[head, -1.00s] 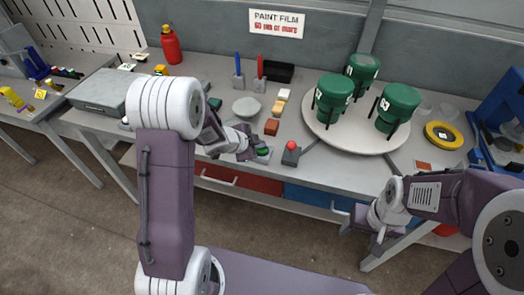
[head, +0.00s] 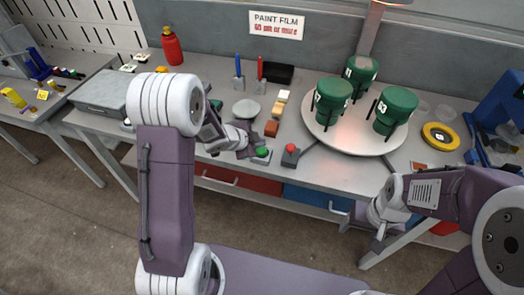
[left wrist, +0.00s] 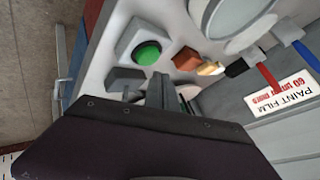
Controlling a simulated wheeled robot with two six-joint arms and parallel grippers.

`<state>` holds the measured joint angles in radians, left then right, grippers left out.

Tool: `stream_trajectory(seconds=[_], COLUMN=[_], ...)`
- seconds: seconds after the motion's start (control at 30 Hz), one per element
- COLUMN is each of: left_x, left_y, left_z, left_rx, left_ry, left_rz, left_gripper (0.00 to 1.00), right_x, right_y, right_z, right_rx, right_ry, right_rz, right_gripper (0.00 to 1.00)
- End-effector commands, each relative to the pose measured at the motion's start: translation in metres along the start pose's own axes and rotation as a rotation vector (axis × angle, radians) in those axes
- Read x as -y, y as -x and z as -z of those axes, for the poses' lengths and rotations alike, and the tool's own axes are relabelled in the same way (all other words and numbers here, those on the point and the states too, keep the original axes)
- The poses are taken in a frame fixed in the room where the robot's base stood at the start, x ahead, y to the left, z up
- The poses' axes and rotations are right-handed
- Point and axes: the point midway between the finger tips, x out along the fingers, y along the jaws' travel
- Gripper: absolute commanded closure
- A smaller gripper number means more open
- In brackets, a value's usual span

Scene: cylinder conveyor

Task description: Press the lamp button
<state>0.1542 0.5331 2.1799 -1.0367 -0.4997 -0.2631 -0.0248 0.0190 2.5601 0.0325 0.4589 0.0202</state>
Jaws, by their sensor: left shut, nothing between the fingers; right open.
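A green button (head: 262,151) sits on a small grey box near the front edge of the table; it also shows in the left wrist view (left wrist: 147,53). A red button (head: 291,147) sits on another grey box to its right. Which one is the lamp button is not labelled. The lamp (head: 391,2) at the top edge is lit and casts a pale glow on the turntable. My left gripper (head: 250,143) is shut and empty, just beside and apart from the green button. My right gripper (head: 379,229) is open and empty, in front of the table.
A round turntable (head: 336,139) carries three green canisters at the right. A yellow ring (head: 440,136) lies at the far right.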

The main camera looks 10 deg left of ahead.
Motion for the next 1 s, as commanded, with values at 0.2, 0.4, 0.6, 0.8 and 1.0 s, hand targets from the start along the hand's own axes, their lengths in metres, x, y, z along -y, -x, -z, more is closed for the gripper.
stream_trajectory(seconds=[0.2, 0.4, 0.6, 0.8, 1.0], left_x=[0.017, 0.028, 0.028, 0.028, 0.031], left_y=[0.023, 0.039, 0.038, 0.038, 0.040], left_z=[0.017, 0.028, 0.028, 0.028, 0.038], left_rx=[0.000, 0.000, 0.000, 0.000, -0.013], left_ry=[0.000, 0.001, 0.000, 0.000, -0.017], left_rz=[0.000, 0.000, 0.000, 0.000, 0.007], left_gripper=[1.00, 1.00, 1.00, 1.00, 1.00], right_x=[0.001, 0.001, 0.001, 0.001, 0.001], right_y=[0.034, 0.058, 0.057, 0.056, 0.057], right_z=[0.004, 0.006, 0.006, 0.006, 0.006], right_rx=[0.000, 0.000, 0.000, 0.000, 0.000], right_ry=[0.000, 0.000, 0.000, 0.000, 0.000], right_rz=[0.000, 0.000, 0.000, 0.000, 0.000], right_gripper=[0.33, 0.33, 0.33, 0.33, 0.33])
